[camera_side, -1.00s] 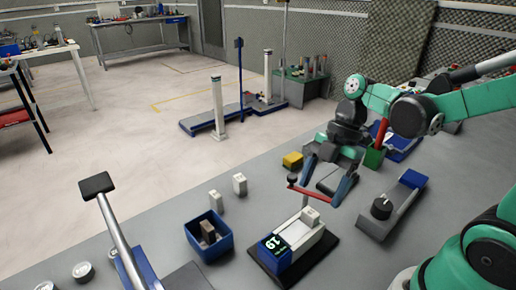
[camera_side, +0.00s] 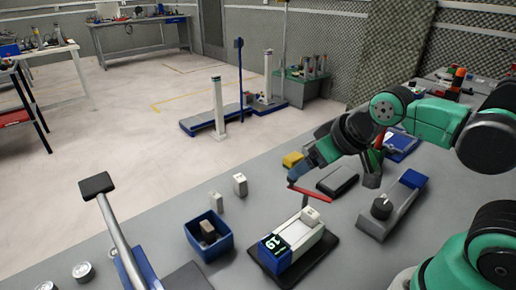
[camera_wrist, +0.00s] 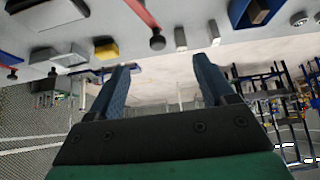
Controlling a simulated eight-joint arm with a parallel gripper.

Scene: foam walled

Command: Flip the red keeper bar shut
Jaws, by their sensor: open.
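The red keeper bar (camera_side: 314,193) stretches at a slight slant above the back of a white device (camera_side: 300,243) with a blue front and a lit display reading 19. A dark ball knob (camera_side: 291,182) is at the bar's left end. My gripper (camera_side: 298,172) is just above and behind the knob in the side view, its fingers overlapping in line. In the wrist view the bar (camera_wrist: 138,12) and knob (camera_wrist: 157,43) show ahead of my open, empty fingers (camera_wrist: 160,65), with the knob between their lines. Whether a finger touches the knob is unclear.
A yellow block (camera_side: 292,160) and a grey unit with a black dial (camera_side: 382,208) are nearby. A long black-tipped lever (camera_side: 122,225) rises at front left.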

